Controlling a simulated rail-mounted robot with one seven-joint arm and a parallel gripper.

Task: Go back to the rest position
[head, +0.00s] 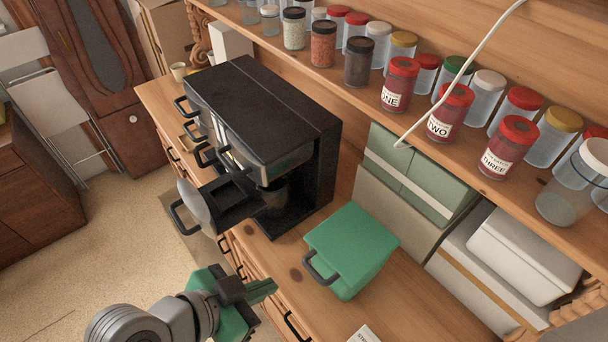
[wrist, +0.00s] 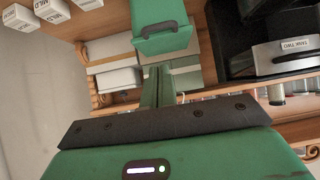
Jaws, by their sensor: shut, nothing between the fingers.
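My gripper (head: 268,288) is at the bottom of the head view, in front of the wooden dresser counter (head: 400,300). Its green fingers are together and hold nothing. In the wrist view the shut fingers (wrist: 158,82) point away from the camera, toward the dresser. The fingers are apart from the green box (head: 350,246) with a dark handle, which sits on the counter to their upper right. The box also shows at the top of the wrist view (wrist: 165,28).
A black machine (head: 260,110) stands on the counter, its front part sticking out toward the room. Red-lidded jars labelled ONE (head: 399,84), TWO (head: 449,112) and THREE (head: 508,148) stand on the shelf among other jars. A white cable (head: 455,82) hangs there. Open floor (head: 110,240) lies left.

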